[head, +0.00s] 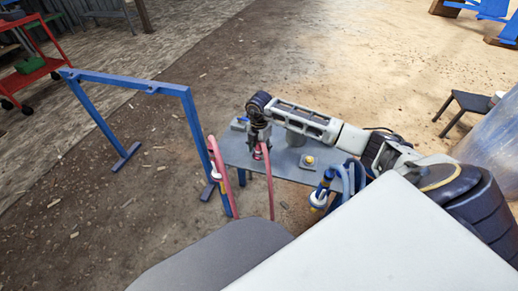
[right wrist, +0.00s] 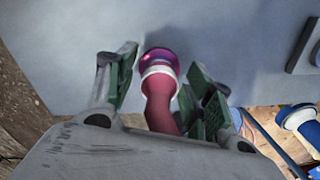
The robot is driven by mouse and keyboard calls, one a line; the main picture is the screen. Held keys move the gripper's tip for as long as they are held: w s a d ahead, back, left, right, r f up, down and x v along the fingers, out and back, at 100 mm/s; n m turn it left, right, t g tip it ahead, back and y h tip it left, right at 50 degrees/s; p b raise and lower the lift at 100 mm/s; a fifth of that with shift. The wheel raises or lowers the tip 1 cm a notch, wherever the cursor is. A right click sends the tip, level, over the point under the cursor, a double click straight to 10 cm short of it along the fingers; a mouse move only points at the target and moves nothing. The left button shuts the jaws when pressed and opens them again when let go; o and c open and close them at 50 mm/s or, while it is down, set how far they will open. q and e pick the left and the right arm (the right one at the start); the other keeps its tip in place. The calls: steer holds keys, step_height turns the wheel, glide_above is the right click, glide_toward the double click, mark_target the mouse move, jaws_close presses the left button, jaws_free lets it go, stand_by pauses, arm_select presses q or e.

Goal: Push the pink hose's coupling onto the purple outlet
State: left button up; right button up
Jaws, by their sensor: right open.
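The pink hose (right wrist: 160,105) ends in a pale coupling (right wrist: 160,71) in the right wrist view. The coupling meets the round purple outlet (right wrist: 157,58) on a grey-blue surface; I cannot tell how deep it sits. My right gripper (right wrist: 165,78) is open, its green-padded fingers either side of the coupling and hose with visible gaps. In the head view, my right gripper (head: 259,148) is over the left part of the table, and the pink hose (head: 268,180) hangs below it. The outlet is not clear there. My left gripper is not in view.
The grey-blue table (head: 285,165) carries a yellow button (head: 309,160). A blue frame (head: 125,82) stands at the left, with a pink hose length (head: 221,168) by its right leg. A blue hose with a white coupling (head: 318,199) is at the table's front right.

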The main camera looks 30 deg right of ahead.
steer(key=shift+r, duration=0.15)
steer(key=shift+r, duration=5.85)
step_height(320, 180, up, 9)
steer(key=p, duration=0.9)
steer(key=shift+r+p, duration=0.55)
steer(key=shift+p, duration=0.05)
